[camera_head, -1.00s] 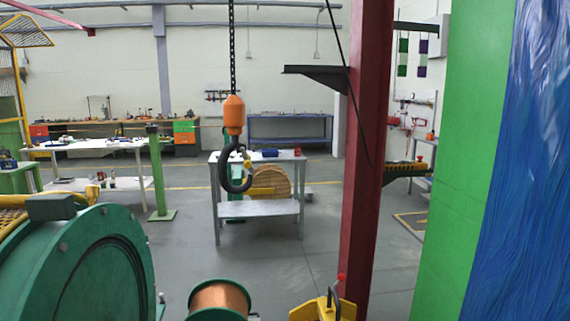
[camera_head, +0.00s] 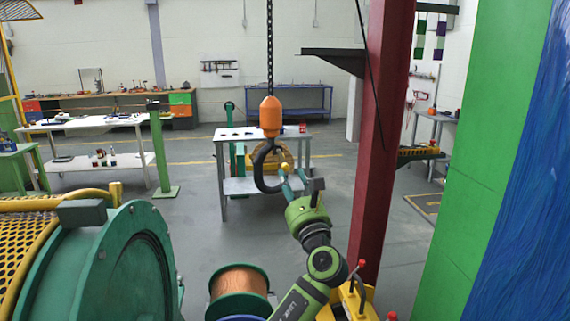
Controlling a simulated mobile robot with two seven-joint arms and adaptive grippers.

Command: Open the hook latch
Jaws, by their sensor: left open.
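The black crane hook (camera_head: 258,170) hangs upright under an orange block (camera_head: 270,117) on a chain, left of the red column. Its latch is small and mostly hidden near the hook's mouth, so I cannot tell whether it is open or shut. My left gripper (camera_head: 292,178) is in front of and just right of the hook's mouth. Its teal fingers are spread apart and point up toward the hook. I cannot tell whether a finger touches the hook or latch. My right gripper is not in view.
A red column (camera_head: 382,140) stands right of my arm. A copper spool (camera_head: 238,282) and a large green drum (camera_head: 95,265) are at lower left. Open floor lies left of the table.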

